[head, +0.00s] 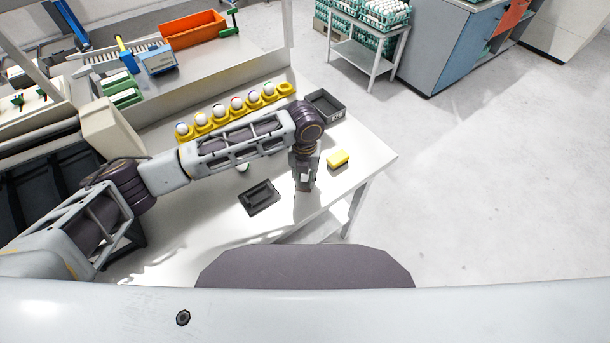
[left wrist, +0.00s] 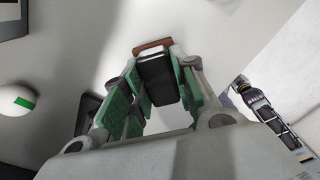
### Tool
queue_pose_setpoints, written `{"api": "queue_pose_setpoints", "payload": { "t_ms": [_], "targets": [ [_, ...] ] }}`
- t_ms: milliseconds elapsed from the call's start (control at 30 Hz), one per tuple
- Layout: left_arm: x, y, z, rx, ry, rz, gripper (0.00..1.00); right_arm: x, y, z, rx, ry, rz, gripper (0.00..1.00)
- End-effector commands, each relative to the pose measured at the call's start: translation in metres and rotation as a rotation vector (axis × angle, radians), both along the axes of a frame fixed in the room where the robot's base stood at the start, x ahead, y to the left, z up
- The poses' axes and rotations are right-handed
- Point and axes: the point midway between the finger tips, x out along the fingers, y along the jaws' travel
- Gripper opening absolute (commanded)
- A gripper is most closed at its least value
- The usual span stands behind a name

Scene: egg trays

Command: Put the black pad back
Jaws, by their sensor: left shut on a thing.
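My left gripper (head: 304,188) reaches down over the front right part of the white table (head: 370,160). In the left wrist view the gripper (left wrist: 158,88) is shut on a black block with a reddish-brown strip at its far end, which I take to be the black pad (left wrist: 156,78). Its green-lined fingers are on either side of it. In the head view the held pad is mostly hidden by the gripper. A flat black holder (head: 259,197) lies on the table just left of the gripper. I cannot tell whether the pad touches the table.
A yellow rack (head: 286,89) holds several white eggs behind my left arm. A white egg with a green mark (left wrist: 17,100) shows in the left wrist view. The table's right corner is clear.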

Motion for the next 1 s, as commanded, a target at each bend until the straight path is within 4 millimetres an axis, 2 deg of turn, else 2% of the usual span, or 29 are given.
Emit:
{"api": "queue_pose_setpoints", "payload": {
  "t_ms": [300, 333, 467, 833, 1000],
  "targets": [
    [-0.0001, -0.0001, -0.0029, 0.000, 0.001, 0.000, 0.09, 0.0003, 0.0036, 0.0003, 0.003, 0.000, -0.002, 0.40],
    [-0.0001, -0.0001, -0.0027, 0.000, 0.000, 0.000, 0.32, 0.0003, 0.0035, 0.0002, 0.003, 0.000, -0.002, 0.40],
    [-0.0001, -0.0001, -0.0027, 0.000, 0.001, 0.000, 0.49, 0.0005, 0.0033, 0.0003, 0.003, 0.000, -0.002, 0.40],
    [0.0000, -0.0001, -0.0018, 0.000, 0.000, 0.000, 0.50, 0.0007, -0.0010, 0.0002, -0.001, -0.001, 0.000, 0.40],
    [0.0001, -0.0003, 0.0049, -0.001, 0.000, 0.000, 0.50, 0.0008, -0.0027, -0.0002, -0.003, -0.001, 0.001, 0.40]
  ]
}}
